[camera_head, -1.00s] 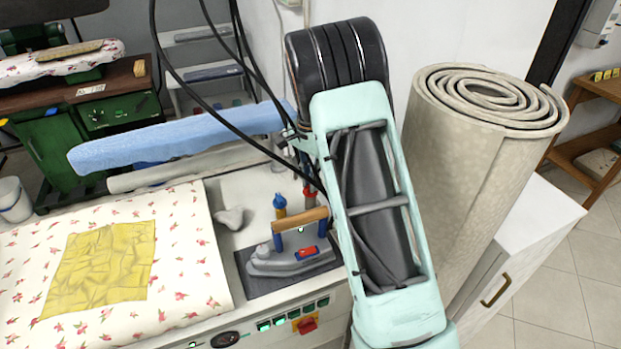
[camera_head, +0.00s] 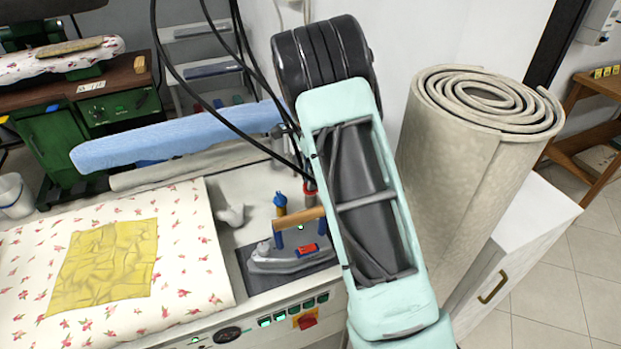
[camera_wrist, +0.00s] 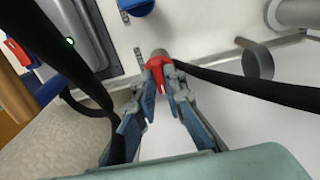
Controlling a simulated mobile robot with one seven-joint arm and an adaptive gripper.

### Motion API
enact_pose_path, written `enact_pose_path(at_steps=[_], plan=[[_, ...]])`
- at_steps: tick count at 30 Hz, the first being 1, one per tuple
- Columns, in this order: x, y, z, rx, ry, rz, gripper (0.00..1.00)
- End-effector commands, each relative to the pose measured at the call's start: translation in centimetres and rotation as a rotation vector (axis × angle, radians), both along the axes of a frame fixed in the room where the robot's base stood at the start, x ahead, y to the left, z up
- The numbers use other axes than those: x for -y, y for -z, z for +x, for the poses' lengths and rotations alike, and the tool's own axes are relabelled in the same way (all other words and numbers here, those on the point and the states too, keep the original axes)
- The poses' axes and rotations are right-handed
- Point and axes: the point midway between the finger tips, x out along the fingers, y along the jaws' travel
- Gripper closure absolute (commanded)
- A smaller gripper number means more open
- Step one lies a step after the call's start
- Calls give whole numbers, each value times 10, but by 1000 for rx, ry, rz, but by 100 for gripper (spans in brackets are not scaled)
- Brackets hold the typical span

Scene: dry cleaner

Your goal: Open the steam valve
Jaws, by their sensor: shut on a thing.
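The steam valve's red handle (camera_wrist: 159,71) is at the upper middle of the wrist view, on a short metal stub. My gripper (camera_wrist: 163,84) reaches it with blue-grey fingers on both sides and is shut on it. The fingers hide part of the handle. In the head view my arm covers the gripper. A small red piece (camera_head: 310,187) shows there just left of the arm; I cannot tell if it is the same handle.
A grey iron with a wooden handle (camera_head: 300,218) rests on a dark pad left of my arm. Black hoses (camera_wrist: 270,92) run close by my gripper. A rolled beige carpet (camera_head: 440,170) stands to the right. A padded ironing board (camera_head: 190,235) lies at left.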

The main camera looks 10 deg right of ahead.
Motion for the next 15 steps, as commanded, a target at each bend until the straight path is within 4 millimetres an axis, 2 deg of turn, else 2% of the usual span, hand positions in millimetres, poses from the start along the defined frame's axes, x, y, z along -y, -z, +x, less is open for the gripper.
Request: enact_pose_path(at_steps=[8, 9, 13, 15], plan=[[1, -1, 1, 4, 3, 0, 100], [1, -1, 1, 4, 3, 0, 88], [1, -1, 1, 3, 3, 0, 74], [1, -1, 1, 2, 2, -1, 72]])
